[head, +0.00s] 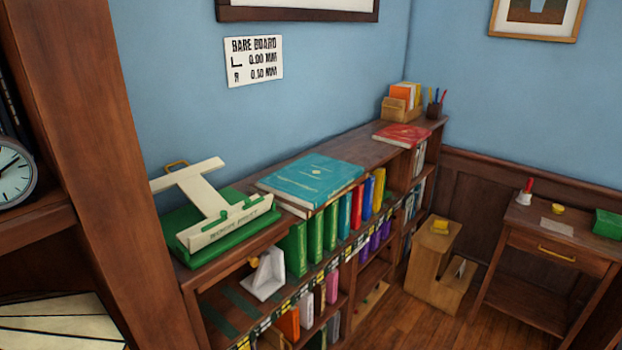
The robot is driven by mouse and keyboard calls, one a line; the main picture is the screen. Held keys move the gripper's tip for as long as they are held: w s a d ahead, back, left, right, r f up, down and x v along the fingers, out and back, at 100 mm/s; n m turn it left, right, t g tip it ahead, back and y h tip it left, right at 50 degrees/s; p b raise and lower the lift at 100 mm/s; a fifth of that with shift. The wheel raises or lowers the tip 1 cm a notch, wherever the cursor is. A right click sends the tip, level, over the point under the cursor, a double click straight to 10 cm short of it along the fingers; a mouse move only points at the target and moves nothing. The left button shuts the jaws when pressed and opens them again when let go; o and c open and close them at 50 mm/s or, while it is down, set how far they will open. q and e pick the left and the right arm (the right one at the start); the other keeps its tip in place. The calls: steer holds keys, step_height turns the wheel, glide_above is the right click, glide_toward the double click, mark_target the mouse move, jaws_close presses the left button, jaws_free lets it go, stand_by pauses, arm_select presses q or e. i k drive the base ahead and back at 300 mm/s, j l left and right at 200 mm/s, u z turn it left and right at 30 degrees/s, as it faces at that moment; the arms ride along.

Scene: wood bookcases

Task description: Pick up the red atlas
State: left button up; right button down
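A large flat red book (402,135), which looks like the red atlas, lies on the far end of the low bookcase top (347,152). It lies flat, with its cover up, near the corner of the room. A larger teal book (312,179) lies nearer, on the same top. Neither of my grippers is in the head view, so nothing shows of what they hold.
A green and cream book press (220,232) stands at the near end of the bookcase top. A wooden card box (394,109) and a pen cup (434,110) stand behind the red book. A wooden step stool (434,265) and a side table (545,262) stand on the floor at right.

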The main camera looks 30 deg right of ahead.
mark_target(403, 135)
steer(key=z, duration=1.6)
